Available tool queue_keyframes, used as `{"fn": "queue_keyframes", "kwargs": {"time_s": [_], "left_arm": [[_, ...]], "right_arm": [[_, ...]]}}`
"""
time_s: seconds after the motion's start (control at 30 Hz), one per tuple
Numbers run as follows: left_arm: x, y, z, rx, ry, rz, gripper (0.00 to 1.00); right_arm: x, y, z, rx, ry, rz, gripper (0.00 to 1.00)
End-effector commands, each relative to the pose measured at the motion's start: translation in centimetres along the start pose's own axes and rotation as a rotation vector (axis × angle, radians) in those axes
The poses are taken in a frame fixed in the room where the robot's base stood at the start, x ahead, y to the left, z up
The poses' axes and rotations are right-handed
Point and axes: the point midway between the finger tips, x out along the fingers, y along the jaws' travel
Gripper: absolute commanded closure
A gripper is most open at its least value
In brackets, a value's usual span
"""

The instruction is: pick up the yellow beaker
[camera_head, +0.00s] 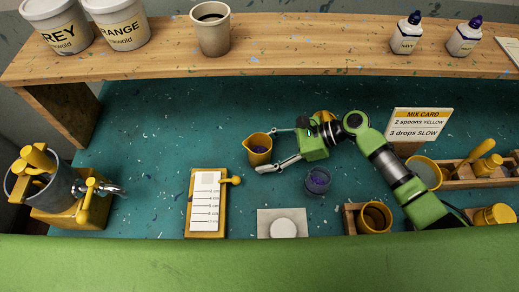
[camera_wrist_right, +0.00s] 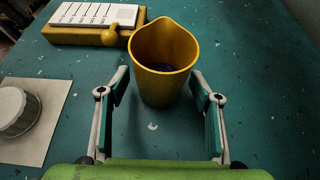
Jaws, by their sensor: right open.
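The yellow beaker (camera_head: 258,155) stands upright on the teal worktop, with something dark purple inside. It fills the upper middle of the right wrist view (camera_wrist_right: 163,80), its spout pointing away from my gripper. My right gripper (camera_head: 268,151) is open, with its fingers pointing left toward the beaker. In the right wrist view its two fingertips (camera_wrist_right: 160,88) lie either side of the beaker's lower part, with a visible gap on each side. Nothing is held. My left gripper is not in view.
A glass jar (camera_head: 317,181) with purple contents stands close by my right gripper. A yellow-framed chart (camera_head: 206,204) lies left of the beaker. A pale plate (camera_head: 283,222) with a white disc is in front. A mix card (camera_head: 419,122) stands right. A wooden shelf (camera_head: 300,47) runs along the back.

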Motion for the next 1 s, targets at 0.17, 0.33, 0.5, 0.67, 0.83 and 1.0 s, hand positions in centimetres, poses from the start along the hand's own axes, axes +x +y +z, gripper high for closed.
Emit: {"fn": "queue_keyframes", "kwargs": {"time_s": [0.17, 0.33, 0.5, 0.67, 0.83, 1.0], "left_arm": [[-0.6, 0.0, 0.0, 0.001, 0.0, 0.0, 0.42], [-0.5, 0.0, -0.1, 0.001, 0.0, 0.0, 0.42], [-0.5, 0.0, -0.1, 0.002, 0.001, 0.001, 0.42], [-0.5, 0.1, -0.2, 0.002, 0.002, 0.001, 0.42], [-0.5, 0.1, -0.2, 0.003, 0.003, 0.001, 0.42], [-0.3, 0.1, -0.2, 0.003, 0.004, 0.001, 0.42]], "right_arm": [[1.8, 0.1, 0.1, 0.0, -0.001, 0.0, 0.41], [1.9, 0.0, -0.1, 0.0, 0.0, -0.001, 0.41], [1.9, 0.0, -0.1, 0.0, 0.0, -0.001, 0.67], [1.9, 0.0, 0.0, -0.001, -0.001, -0.001, 0.87], [1.9, 0.0, 0.0, 0.0, -0.001, -0.001, 0.87], [1.7, 0.0, 0.3, -0.002, -0.001, -0.001, 0.87]]}}
